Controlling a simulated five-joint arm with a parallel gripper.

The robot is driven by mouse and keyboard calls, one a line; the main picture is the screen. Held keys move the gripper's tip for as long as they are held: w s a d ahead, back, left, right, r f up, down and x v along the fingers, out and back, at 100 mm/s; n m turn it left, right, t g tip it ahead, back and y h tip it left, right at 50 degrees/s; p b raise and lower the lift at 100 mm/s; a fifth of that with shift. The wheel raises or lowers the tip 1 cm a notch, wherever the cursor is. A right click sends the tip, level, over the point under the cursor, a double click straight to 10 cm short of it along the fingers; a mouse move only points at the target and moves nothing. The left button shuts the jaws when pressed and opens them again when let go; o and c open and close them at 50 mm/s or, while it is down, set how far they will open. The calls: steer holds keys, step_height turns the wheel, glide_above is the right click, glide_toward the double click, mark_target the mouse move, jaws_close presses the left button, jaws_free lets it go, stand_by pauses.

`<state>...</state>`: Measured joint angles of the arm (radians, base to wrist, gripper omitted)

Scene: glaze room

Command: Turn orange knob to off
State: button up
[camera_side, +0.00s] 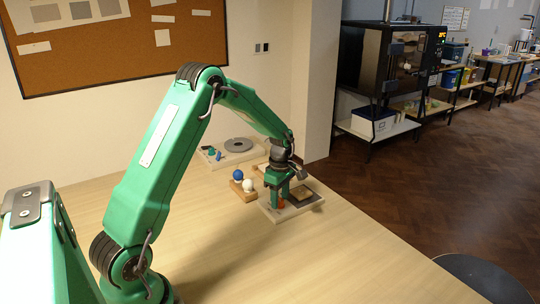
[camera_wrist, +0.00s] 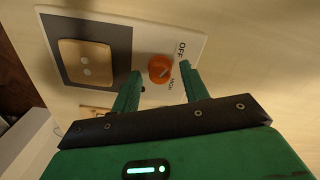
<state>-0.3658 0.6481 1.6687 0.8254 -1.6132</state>
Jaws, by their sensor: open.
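The orange knob (camera_wrist: 161,69) sits on a pale panel (camera_wrist: 192,43) with a dark strip.
A wooden square plate (camera_wrist: 86,64) sits on the panel's dark strip. In the side view, a blue ball (camera_side: 238,175) and a white ball (camera_side: 248,185) stand on a wooden holder close to the panel. Behind is a board with a grey disc (camera_side: 238,145). The front table is clear.

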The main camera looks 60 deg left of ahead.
mark_target(280, 201)
steer(key=shift+r, duration=3.85)
steer(key=s+d+r+m+t, duration=0.3)
steer(key=s+d+r+m, duration=0.8)
steer(key=r, duration=0.2)
steer(key=s+d+m+t, duration=0.1)
steer(key=s+d+m, duration=0.2)
steer(key=s+m, duration=0.2)
steer(key=s+d+m+t, duration=0.1)
steer(key=s+d+m, duration=0.2)
steer(key=s+m, duration=0.3)
steer(key=shift+s+d+r+m+t, duration=0.3)
steer(key=shift+s+d+r, duration=0.15)
steer(key=shift+s, duration=0.6)
